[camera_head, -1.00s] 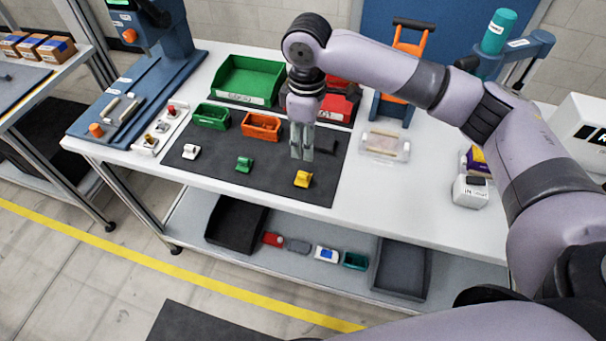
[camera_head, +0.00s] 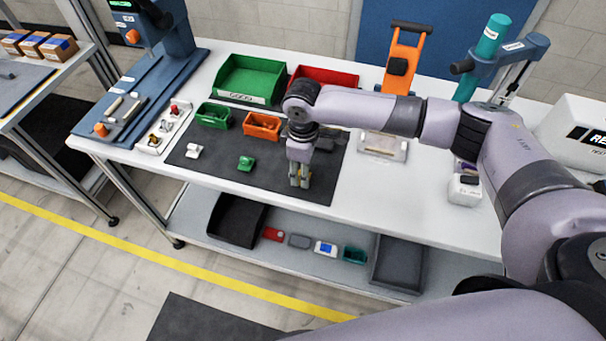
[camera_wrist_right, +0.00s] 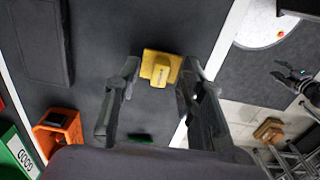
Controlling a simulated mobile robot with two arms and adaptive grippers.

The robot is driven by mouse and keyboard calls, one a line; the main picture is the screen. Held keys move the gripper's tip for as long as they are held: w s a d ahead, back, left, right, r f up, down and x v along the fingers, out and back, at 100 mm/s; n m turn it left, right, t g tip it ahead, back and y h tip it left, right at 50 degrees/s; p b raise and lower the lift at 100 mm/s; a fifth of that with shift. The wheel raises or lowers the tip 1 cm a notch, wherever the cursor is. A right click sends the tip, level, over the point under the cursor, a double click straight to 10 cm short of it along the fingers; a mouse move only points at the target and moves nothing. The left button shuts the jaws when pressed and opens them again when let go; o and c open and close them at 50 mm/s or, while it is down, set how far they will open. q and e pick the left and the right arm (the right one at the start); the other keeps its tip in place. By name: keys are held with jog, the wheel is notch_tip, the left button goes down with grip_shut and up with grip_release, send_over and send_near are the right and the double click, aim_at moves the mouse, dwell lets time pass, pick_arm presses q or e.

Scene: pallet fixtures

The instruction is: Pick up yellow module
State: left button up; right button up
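The yellow module (camera_wrist_right: 161,68) lies on the dark mat (camera_wrist_right: 105,25) in the right wrist view, between the fingertips of my right gripper (camera_wrist_right: 159,78). The fingers are open, one on each side of it, with gaps showing. In the head view my right gripper (camera_head: 299,181) points down at the mat and hides most of the module. A small dark claw shape at the right of the wrist view, over the floor, looks like my left gripper (camera_wrist_right: 297,77); its finger state is too small to tell.
A green module (camera_head: 245,163) and a white module (camera_head: 193,151) lie left on the mat. A small green bin (camera_head: 213,116) and an orange bin (camera_head: 262,126) stand behind. A dark flat piece (camera_wrist_right: 38,40) lies near the gripper.

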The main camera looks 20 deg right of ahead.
jog(key=shift+c, duration=0.2)
grip_shut()
jog(key=shift+r, duration=0.1)
dwell(0.4)
